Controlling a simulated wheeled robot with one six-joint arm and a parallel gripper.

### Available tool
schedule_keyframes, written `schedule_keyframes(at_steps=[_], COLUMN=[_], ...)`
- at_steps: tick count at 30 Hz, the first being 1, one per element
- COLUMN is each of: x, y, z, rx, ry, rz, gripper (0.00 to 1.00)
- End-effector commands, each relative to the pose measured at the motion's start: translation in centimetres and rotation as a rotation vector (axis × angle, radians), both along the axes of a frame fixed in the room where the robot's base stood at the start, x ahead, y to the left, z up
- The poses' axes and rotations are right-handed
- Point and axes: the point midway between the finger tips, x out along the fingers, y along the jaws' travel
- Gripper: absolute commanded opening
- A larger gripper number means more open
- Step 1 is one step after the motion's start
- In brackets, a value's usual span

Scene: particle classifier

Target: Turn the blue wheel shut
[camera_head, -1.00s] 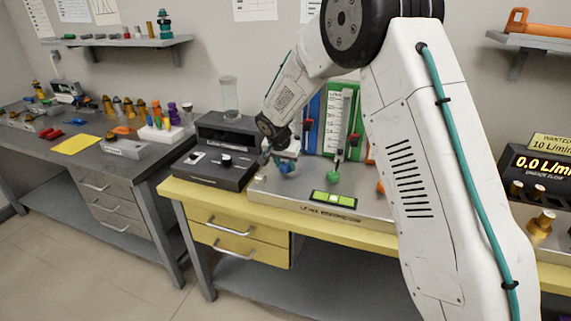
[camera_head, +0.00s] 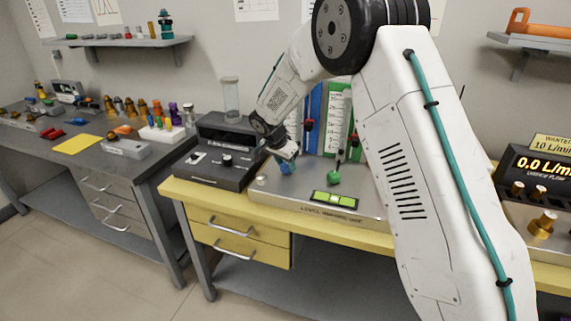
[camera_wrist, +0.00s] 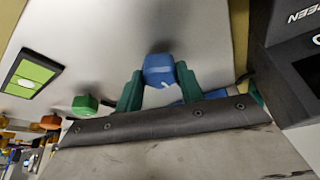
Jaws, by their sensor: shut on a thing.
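The blue wheel (camera_wrist: 160,70) shows in the wrist view between the two teal fingers of my gripper (camera_wrist: 159,78). The fingers are shut on it from both sides. In the head view, my gripper (camera_head: 286,154) points down at the left end of the metal panel (camera_head: 262,196). The blue wheel (camera_head: 288,168) shows only in part below it there. A pale mark shows on the wheel's near face. How far the wheel is turned cannot be told.
A green wheel (camera_head: 334,177) stands to the right on the same panel, with a green-lit display (camera_head: 335,200) in front. The wrist view also shows an orange wheel (camera_wrist: 50,122). A dark box (camera_head: 215,165) stands close to the left. My arm hides the panel's right part.

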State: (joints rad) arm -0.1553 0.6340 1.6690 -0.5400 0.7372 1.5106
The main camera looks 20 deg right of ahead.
Motion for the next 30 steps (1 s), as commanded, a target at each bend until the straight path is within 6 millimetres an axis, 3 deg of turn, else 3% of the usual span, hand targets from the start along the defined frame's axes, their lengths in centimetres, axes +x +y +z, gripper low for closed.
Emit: schedule_keyframes(at_steps=[2, 3, 4, 5, 14, 30], x=[0.0, 0.0, 0.0, 0.0, 0.0, -1.6], y=[0.1, 0.1, 0.1, 0.1, 0.0, 2.5], z=[0.0, 0.0, 0.0, 0.0, 0.2, 6.9], rx=[0.002, 0.002, 0.002, 0.001, 0.001, 0.002], ry=[-0.001, -0.001, -0.001, 0.000, -0.001, -0.001], rz=[0.002, 0.002, 0.002, 0.001, 0.000, 0.002], gripper=[0.15, 0.49, 0.57, 0.59, 0.59, 0.59])
